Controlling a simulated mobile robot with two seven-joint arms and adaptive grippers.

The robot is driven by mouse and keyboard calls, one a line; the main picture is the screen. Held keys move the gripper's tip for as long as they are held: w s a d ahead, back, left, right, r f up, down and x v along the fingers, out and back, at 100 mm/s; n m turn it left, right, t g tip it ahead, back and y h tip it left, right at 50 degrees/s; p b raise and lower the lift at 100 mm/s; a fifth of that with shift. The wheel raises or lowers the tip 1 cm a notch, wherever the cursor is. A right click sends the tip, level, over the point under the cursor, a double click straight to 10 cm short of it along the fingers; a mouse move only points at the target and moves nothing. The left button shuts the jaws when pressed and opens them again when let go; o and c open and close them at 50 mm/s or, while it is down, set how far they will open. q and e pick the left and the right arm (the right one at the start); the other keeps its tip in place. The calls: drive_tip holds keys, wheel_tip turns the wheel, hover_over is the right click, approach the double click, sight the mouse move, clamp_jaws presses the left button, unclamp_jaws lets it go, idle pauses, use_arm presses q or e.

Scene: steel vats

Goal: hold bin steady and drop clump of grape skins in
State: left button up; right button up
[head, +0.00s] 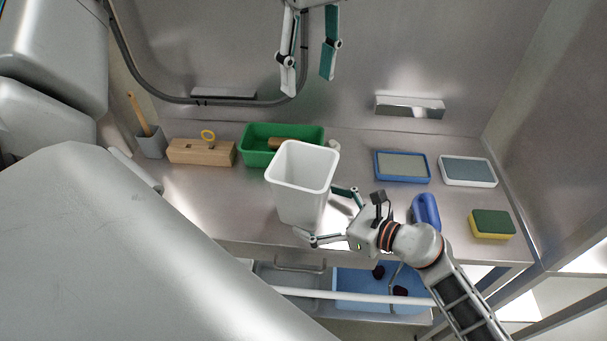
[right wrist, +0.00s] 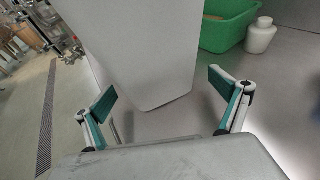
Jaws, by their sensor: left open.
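The white bin (head: 300,205) stands upright near the front edge of the steel counter, its mouth open upward. It also shows in the right wrist view (right wrist: 145,50), straight ahead. My right gripper (head: 327,214) is open at the bin's lower right side. Its fingers (right wrist: 162,103) are spread, with no clear contact on the bin. Two dark purple clumps, seemingly grape skins (head: 378,271), lie in the blue tub (head: 350,284) below the counter edge. My left gripper (head: 308,78) is open and empty at the top, well away from the bin and clumps.
Behind the bin are a green tub (head: 256,132) and a small white jar (right wrist: 261,36). A wooden block (head: 200,153) and grey cup (head: 151,145) stand left. Two framed pads (head: 403,181), a blue object (head: 425,208) and a sponge (head: 491,224) lie right. A white rail (head: 330,294) crosses the blue tub.

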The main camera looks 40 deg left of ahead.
drive_tip(key=v, duration=1.2)
